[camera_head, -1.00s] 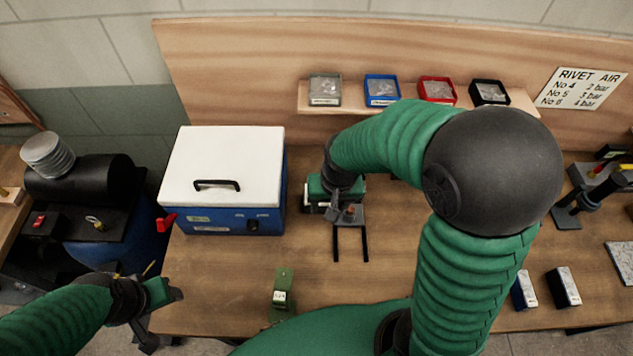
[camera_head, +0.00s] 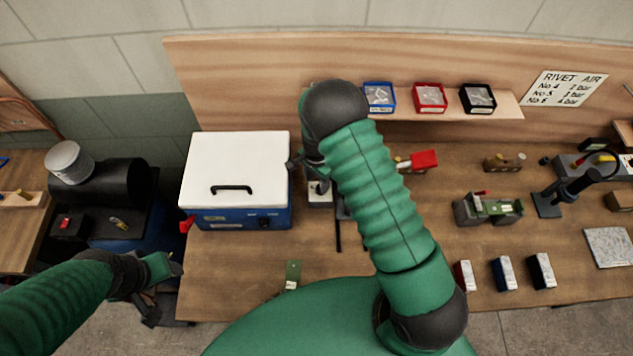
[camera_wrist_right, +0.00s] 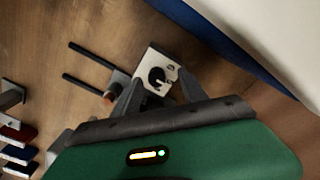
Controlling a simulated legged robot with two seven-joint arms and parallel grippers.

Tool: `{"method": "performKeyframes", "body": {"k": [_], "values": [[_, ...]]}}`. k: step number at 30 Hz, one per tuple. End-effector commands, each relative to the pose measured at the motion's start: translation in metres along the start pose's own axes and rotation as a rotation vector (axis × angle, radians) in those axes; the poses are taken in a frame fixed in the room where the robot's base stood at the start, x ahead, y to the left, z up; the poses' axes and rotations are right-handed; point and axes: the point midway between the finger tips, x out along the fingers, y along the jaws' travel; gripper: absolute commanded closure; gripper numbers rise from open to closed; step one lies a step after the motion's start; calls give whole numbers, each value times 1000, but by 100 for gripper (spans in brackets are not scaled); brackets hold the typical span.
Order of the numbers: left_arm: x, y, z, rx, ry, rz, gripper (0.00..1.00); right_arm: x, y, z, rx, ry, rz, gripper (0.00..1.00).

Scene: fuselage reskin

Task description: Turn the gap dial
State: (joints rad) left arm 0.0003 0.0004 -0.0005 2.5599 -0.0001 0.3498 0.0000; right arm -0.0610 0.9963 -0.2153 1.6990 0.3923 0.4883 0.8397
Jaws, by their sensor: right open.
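The gap dial (camera_wrist_right: 157,79) is a black knob on a pale plate, seen in the right wrist view on a bench device with two dark rods. My right gripper (camera_wrist_right: 158,94) is open, with its fingers at either side of the plate's near end; I cannot tell whether they touch it. In the head view my right gripper (camera_head: 297,161) is beside the blue box, and my arm hides much of the device (camera_head: 318,193). The dial itself is not clear there. My left gripper (camera_head: 168,287) is low at the left, away from the device; its jaw opening is unclear.
A blue box with a white lid (camera_head: 235,172) stands close left of the device. A small green block (camera_head: 292,274) is near the front edge. Several parts and tools stand on the right of the bench (camera_head: 400,285). A shelf with bins (camera_head: 430,97) is behind.

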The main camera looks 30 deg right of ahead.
Motion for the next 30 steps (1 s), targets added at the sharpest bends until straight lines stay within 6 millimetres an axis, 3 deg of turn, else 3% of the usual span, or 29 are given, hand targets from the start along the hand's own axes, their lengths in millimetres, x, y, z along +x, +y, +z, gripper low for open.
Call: {"method": "performKeyframes", "body": {"k": [6, 15, 26, 30], "values": [[-10, 0, -2, 1, 0, 0, 46, 31, 3, -4, 2, -2, -1, 50], [-9, 0, -2, 1, 0, 0, 46, 35, 0, 0, 0, 1, 0, 50], [-9, 0, -2, 0, 0, 0, 46, 34, -1, 0, 0, 1, -3, 97], [-10, 0, -2, 1, 0, 0, 46, 33, -2, -1, 0, 1, -5, 100]]}}
